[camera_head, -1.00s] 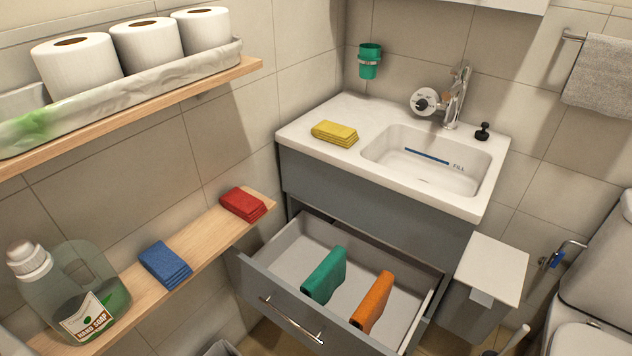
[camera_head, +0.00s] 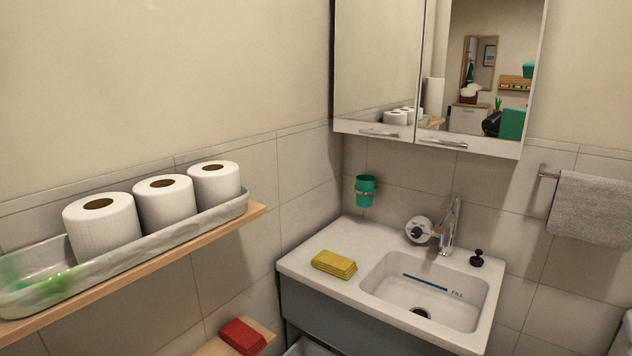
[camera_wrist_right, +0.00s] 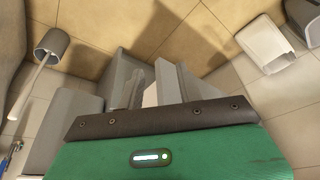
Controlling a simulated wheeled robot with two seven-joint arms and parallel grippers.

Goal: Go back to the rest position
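Neither gripper shows in the head view, and my left gripper is in no frame. In the right wrist view the grey fingers of my right gripper (camera_wrist_right: 153,85) stick out beyond its dark edge and green housing, above the floor. The fingers blend with grey surfaces behind them, so I cannot tell whether they are apart. I see no object clearly held.
The sink counter (camera_head: 320,237) carries a folded yellow cloth (camera_head: 334,264). A red cloth (camera_head: 242,337) lies on the lower shelf. The upper shelf (camera_head: 140,281) juts from the left wall. A mirror cabinet (camera_head: 385,70) hangs above the sink. A toilet brush (camera_wrist_right: 50,50) is near the floor.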

